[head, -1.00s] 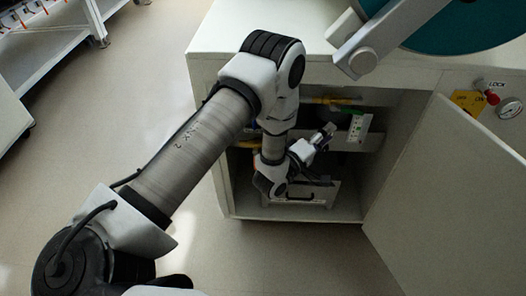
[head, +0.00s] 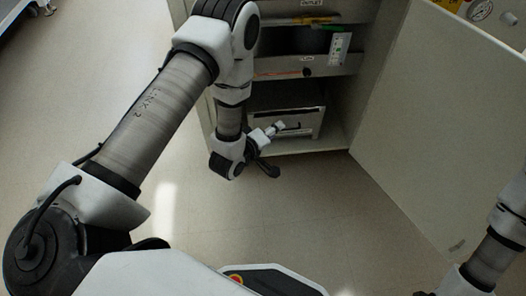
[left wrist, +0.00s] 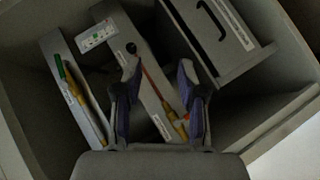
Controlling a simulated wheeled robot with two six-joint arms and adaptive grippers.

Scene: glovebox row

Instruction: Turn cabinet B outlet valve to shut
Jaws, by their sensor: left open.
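In the head view the open cabinet has an OUTLET label (head: 311,3) at its top. Just under it lies a yellow lever or rod (head: 298,20) with a green part beside it. A lower shelf front carries a thin orange-red rod and a black knob (head: 306,72). In the left wrist view the green and yellow rod (left wrist: 68,82) is at left. The red rod (left wrist: 152,82) with black knob (left wrist: 131,47) and yellow end runs between my fingers' line of sight. My left gripper (head: 278,142) is open and empty before the cabinet; its fingers (left wrist: 158,98) frame the lower shelf front. Contact cannot be told.
A grey drawer unit (head: 285,105) with a dark handle stands on the cabinet floor. The open door (head: 435,110) swings out at right, with a gauge (head: 480,10) above. A white-green plate (head: 339,49) is on the shelf front. The floor (head: 320,210) before the cabinet is clear.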

